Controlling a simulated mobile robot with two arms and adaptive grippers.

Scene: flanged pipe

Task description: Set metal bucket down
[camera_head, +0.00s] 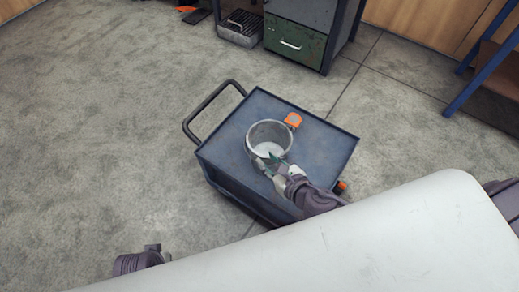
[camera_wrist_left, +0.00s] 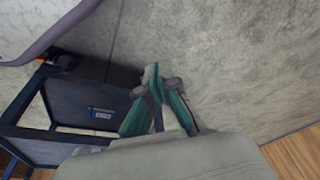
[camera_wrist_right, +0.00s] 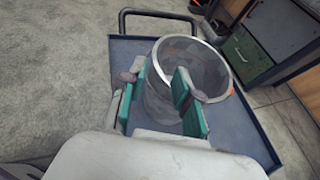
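The grey metal bucket (camera_head: 252,137) stands upright on the top of the dark blue cart (camera_head: 225,150), and it also shows in the right wrist view (camera_wrist_right: 158,100). My right gripper (camera_head: 272,162) is at the near side of the bucket's rim. In the right wrist view its green-padded fingers (camera_wrist_right: 160,95) are apart, one outside the bucket and one over its opening, with the near wall between them. I see no firm grip on the wall. My left gripper (camera_wrist_left: 162,85) is empty, away from the bucket, with a narrow gap between its fingers.
An orange item (camera_head: 293,120) lies on the cart beside the bucket. The cart's handle (camera_head: 190,127) is at its left end. A green-drawer cabinet (camera_head: 293,42) and a metal crate (camera_head: 240,29) stand behind. A blue-framed bench (camera_head: 487,62) is at right. Floor at left is clear.

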